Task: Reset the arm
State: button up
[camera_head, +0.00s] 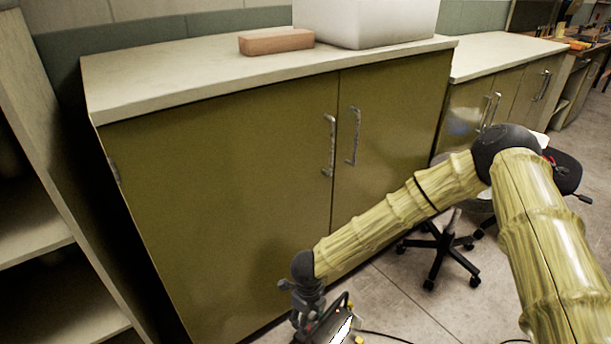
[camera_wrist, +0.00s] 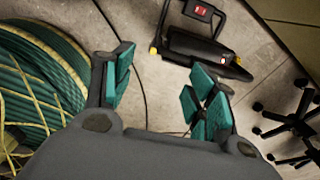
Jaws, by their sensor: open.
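My arm reaches from the right of the head view down to the lower middle. My gripper (camera_head: 305,312) hangs low in front of the olive cabinet (camera_head: 240,180). In the wrist view my gripper (camera_wrist: 160,95) has its two teal-padded fingers spread wide apart, with nothing between them but floor and a cable. A black tool with a handle and a red switch (camera_wrist: 195,42) lies on the floor beyond the fingertips, apart from them. Part of that tool (camera_head: 335,322) also shows beside my gripper at the bottom of the head view.
A reddish-brown block (camera_head: 276,41) and a white box (camera_head: 365,22) sit on the cabinet top. A wheeled chair (camera_head: 440,247) stands right of the cabinet. Open shelves (camera_head: 40,220) are at left. A green coil with yellow bands (camera_wrist: 40,85) fills the wrist view's left. A cable crosses the floor.

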jog(key=s+d+f+n+t+h+b, duration=0.1)
jog(key=s+d+f+n+b, duration=0.5)
jog(key=f, duration=0.3)
jog(key=s+d+f+n+t+b, duration=0.1)
jog(key=s+d+f+n+b, duration=0.2)
jog(key=s+d+f+n, duration=0.35)
jog(key=s+d+f+n+g+b, duration=0.1)
jog(key=s+d+f+n+b, duration=0.1)
jog(key=s+d+n+b, duration=0.3)
jog(key=s+d+f+n+y, duration=0.1)
jog(key=s+f+n, duration=0.25)
jog(key=s, duration=0.35)
jog(key=s+d+f+n+g+b, duration=0.1)
jog(key=s+d+n+b, duration=0.25)
jog(key=s, duration=0.25)
notch_tip(320, 180, up, 37)
jog(key=p, duration=3.8)
jog(key=shift+w+n, duration=0.25)
jog(key=shift+n, duration=0.2)
jog(key=shift+f, duration=0.15)
